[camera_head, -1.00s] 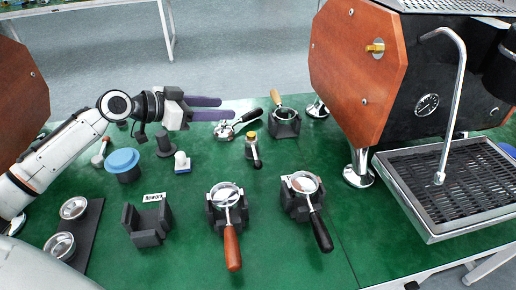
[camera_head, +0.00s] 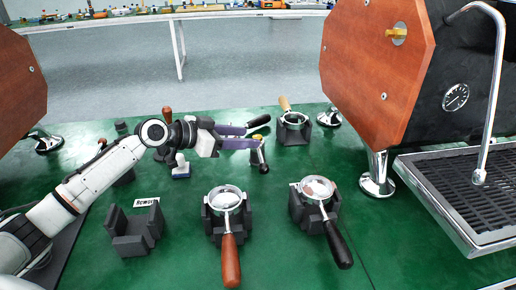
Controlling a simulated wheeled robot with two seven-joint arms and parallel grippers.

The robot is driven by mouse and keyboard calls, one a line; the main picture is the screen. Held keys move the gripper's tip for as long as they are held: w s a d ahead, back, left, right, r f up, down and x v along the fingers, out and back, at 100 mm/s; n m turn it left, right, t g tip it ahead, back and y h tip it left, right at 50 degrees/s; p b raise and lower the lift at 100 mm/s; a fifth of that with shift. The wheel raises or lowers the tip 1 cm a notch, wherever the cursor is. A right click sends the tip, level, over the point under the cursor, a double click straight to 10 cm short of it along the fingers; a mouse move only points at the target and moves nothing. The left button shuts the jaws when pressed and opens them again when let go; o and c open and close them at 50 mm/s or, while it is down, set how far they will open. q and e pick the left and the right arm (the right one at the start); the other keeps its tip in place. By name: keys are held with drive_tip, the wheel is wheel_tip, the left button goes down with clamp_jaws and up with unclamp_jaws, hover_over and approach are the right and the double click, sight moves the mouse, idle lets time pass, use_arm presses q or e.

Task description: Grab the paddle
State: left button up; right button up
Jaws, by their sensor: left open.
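No thing here is clearly marked as the paddle. Three portafilters rest in dark stands: one with a red-brown handle (camera_head: 231,262), one with a black handle (camera_head: 338,245), and one with a light wooden handle (camera_head: 285,104) farther back. Another black handle (camera_head: 259,121) shows just beyond the fingers. My right gripper is not in view.
An espresso machine (camera_head: 372,75) with a drip tray (camera_head: 470,190) stands at the right. The table's front middle has clear patches.

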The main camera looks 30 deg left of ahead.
sight(257, 137)
use_arm(q)
drive_tip(key=x, duration=0.5)
drive_tip(key=shift+w+b, duration=0.1)
drive_tip(key=shift+b, duration=0.25)
drive_tip(key=shift+c, duration=0.6)
